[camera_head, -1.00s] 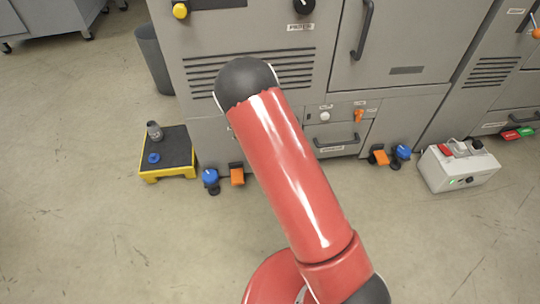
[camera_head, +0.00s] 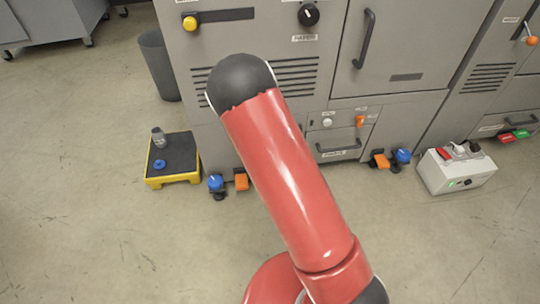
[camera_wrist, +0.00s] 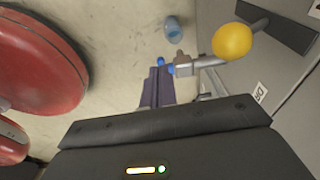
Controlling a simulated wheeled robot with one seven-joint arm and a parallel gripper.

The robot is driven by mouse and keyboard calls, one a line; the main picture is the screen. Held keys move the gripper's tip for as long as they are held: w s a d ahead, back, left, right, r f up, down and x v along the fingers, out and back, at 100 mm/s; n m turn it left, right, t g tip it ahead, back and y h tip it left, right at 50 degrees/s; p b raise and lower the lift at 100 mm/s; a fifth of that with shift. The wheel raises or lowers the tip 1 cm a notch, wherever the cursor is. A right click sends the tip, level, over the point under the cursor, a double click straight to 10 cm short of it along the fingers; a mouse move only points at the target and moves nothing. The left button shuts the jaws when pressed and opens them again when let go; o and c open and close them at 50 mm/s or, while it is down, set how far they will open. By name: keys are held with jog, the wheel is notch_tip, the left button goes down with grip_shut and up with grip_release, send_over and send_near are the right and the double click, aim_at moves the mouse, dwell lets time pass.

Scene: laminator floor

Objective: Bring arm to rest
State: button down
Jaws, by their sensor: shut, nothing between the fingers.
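My red arm (camera_head: 290,180) rises from the bottom of the head view, bent at a dark rounded joint (camera_head: 240,82) in front of the grey machine. My gripper is hidden in that view. In the wrist view the dark fingers of my gripper (camera_wrist: 157,74) lie together above its black body, with nothing seen held between them. A grey fitting with a blue end (camera_wrist: 186,66) shows just right of the fingertips; I cannot tell how far beyond them it is.
The grey machine (camera_head: 405,110) stands close ahead, with a yellow knob (camera_head: 190,23), also near in the wrist view (camera_wrist: 232,41). A yellow step with black top (camera_head: 173,181), a bin (camera_head: 160,65), blue and orange floor pieces, and a light box (camera_head: 455,170) surround it. Floor at left is clear.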

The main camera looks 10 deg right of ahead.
jog(key=a+r, duration=0.4)
jog(key=s+d+r+n+t+y, duration=0.1)
jog(key=s+d+r+n, duration=0.2)
jog(key=r, duration=0.4)
jog(key=s+d+r+n+y, duration=0.1)
jog(key=s+r+n, duration=0.2)
jog(key=s+r, duration=0.3)
jog(key=s+d+r+n+t+y, duration=0.1)
jog(key=s+d+r+n, duration=0.15)
jog(key=r, duration=0.55)
jog(key=s+d+r+n+t, duration=0.1)
jog(key=s+n, duration=0.3)
jog(key=s, duration=0.5)
jog(key=s+d+r+n+t+h, duration=0.1)
jog(key=s+d+r+n+t, duration=0.1)
jog(key=s, duration=0.7)
notch_tip(320, 180, up, 3)
jog(key=d+n, duration=0.1)
jog(key=n, duration=0.2)
jog(key=shift+s+f+t, duration=0.15)
jog(key=shift+s+t, duration=0.1)
jog(key=shift+t, duration=0.05)
jog(key=shift+n, duration=0.25)
